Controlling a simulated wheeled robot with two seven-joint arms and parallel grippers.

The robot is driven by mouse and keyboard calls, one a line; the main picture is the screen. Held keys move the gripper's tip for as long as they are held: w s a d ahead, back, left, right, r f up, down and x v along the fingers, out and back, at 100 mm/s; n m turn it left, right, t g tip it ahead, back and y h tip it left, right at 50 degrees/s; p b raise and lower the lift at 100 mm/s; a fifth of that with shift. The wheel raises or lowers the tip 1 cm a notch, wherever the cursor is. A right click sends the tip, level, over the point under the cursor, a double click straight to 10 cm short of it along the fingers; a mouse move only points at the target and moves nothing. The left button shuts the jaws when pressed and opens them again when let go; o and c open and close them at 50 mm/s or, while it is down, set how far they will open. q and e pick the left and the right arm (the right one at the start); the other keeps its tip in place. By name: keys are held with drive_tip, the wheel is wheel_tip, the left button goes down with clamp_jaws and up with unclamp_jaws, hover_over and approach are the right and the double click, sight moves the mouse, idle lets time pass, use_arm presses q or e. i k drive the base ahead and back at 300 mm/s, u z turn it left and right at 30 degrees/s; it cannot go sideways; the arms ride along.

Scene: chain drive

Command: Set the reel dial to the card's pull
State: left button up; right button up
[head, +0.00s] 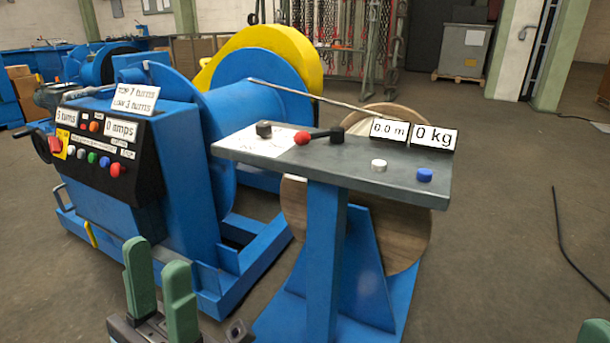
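The reel stand's grey top (235,151) carries a black lever with a red ball end (302,138), which points left from its black hub (337,133). A black knob (264,128) sits to its left; I cannot tell which is the dial. A white card (272,141) lies flat between them, its print too small to read. Displays read "0.0 m" (389,130) and "0 kg" (434,137). My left gripper (159,252) is open and empty, low in front of the winch, apart from the stand. My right gripper's green finger (593,331) barely shows at the bottom right corner.
The blue winch (180,170) stands left, its panel (100,150) showing "5 turns" and "0 amps". A sign (135,98) on it reads "TOP 7 turns, LOW 3 turns". White (378,165) and blue (425,175) buttons are on the stand. A wooden reel (410,220) is behind it. Right floor is mostly clear.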

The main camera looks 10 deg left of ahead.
sight(263, 130)
drive_tip(key=z, duration=1.75)
drive_tip(key=k, duration=0.8)
drive_tip(key=u, duration=1.95)
drive_tip(key=i, duration=1.1)
drive_tip(key=u, duration=0.45)
